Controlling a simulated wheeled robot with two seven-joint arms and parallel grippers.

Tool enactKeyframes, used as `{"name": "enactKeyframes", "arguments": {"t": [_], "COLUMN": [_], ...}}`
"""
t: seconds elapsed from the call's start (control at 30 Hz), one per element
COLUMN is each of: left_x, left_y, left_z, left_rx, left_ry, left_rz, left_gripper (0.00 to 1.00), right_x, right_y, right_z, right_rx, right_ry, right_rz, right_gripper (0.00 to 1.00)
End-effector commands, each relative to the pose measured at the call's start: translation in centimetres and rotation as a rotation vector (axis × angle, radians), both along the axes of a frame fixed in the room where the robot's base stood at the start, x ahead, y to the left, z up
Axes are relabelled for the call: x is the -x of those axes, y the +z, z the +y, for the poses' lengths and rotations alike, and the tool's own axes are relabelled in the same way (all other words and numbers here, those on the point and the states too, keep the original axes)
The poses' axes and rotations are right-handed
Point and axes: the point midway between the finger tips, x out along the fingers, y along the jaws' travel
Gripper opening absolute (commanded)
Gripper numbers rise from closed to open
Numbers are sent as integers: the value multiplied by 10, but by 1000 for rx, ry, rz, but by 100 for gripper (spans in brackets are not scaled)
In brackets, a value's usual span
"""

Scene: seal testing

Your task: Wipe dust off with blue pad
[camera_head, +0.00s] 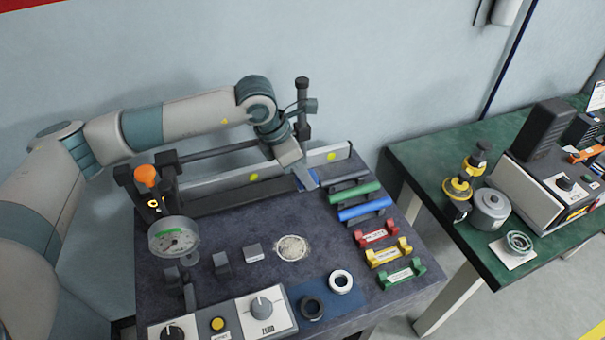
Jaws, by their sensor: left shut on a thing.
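My left arm reaches in from the left, and its gripper (304,178) points down at the back right of the dark bench top. It is shut on the blue pad (314,178), of which only a small blue part shows beside the fingers. Whether the pad touches the bench cannot be told. A round, whitish dusty patch (292,248) lies on the bench top, nearer the front and apart from the gripper. My right gripper is not in view.
Black, green and blue cylinders (362,210) rest in holders to the right. Red, yellow and green holders (388,250) stand in front of them. A dial gauge (174,238) stands left, with small blocks (253,252) nearby. A green table (440,160) is at right.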

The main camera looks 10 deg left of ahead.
Motion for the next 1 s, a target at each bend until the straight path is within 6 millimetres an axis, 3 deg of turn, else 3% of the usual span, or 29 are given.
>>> {"name": "enactKeyframes", "arguments": {"t": [0.37, 0.67, 1.0], "left_x": [17, 49, 94], "left_y": [-2, -4, 1], "left_z": [7, 19, 38], "left_rx": [0, 1, 0], "left_ry": [-216, -656, -1267], "left_rz": [2, 2, 2], "left_gripper": [11, 11, 11], "right_x": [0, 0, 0], "right_y": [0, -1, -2], "right_z": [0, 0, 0], "right_rx": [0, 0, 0], "right_ry": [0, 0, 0], "right_rz": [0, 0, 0], "right_gripper": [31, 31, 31]}}
